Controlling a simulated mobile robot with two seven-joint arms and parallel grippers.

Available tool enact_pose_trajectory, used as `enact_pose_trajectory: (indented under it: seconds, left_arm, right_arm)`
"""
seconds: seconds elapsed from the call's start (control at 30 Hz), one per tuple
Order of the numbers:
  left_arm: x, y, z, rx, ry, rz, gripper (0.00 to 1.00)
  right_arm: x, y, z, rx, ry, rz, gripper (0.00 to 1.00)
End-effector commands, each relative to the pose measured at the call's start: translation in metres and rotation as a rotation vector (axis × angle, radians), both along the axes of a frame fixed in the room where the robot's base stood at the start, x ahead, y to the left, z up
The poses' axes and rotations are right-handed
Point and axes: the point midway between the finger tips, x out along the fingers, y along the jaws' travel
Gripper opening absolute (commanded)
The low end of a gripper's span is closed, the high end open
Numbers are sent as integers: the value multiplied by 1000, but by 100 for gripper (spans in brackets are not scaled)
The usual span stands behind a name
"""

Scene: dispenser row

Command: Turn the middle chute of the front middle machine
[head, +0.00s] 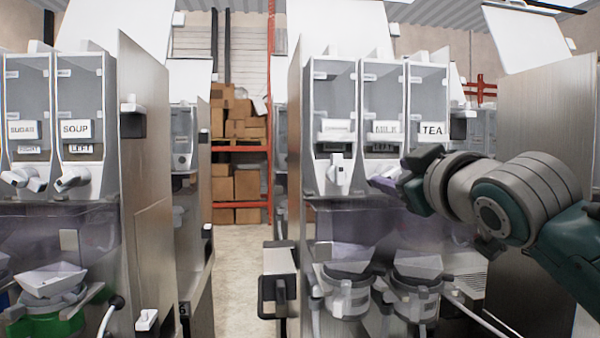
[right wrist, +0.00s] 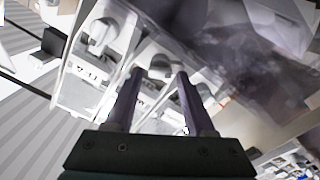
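The front middle machine (head: 330,120) has three clear hoppers side by side, the right one labelled TEA. Its middle chute (head: 380,181) is white and partly hidden by my right gripper (head: 398,176), which reaches in from the right. In the right wrist view, my right gripper (right wrist: 160,75) has its two dark fingers spread apart. A white chute (right wrist: 160,67) shows at the gap between the fingertips; whether they touch it I cannot tell. The left chute (head: 339,178) hangs free. The right chute is hidden behind my right arm. My left gripper is not in view.
Mixing cups (head: 347,290) stand below the chutes. A machine with SUGAR and SOUP hoppers (head: 75,115) stands at the left. A metal side panel (head: 545,120) stands at the right, behind my arm. An aisle leads back to shelves with boxes (head: 238,120).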

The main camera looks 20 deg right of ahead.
Motion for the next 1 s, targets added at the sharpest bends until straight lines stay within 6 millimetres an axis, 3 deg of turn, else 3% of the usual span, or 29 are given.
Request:
enact_pose_trajectory:
  seconds: [0.07, 0.47, 1.0]
  left_arm:
    - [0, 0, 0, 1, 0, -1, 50]
    - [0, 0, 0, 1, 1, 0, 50]
    - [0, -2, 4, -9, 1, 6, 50]
  right_arm:
    - [0, 0, 0, 0, 0, 0, 44]
    - [0, 0, 0, 0, 0, 0, 0]
    - [0, 0, 0, 72, -15, 0, 0]
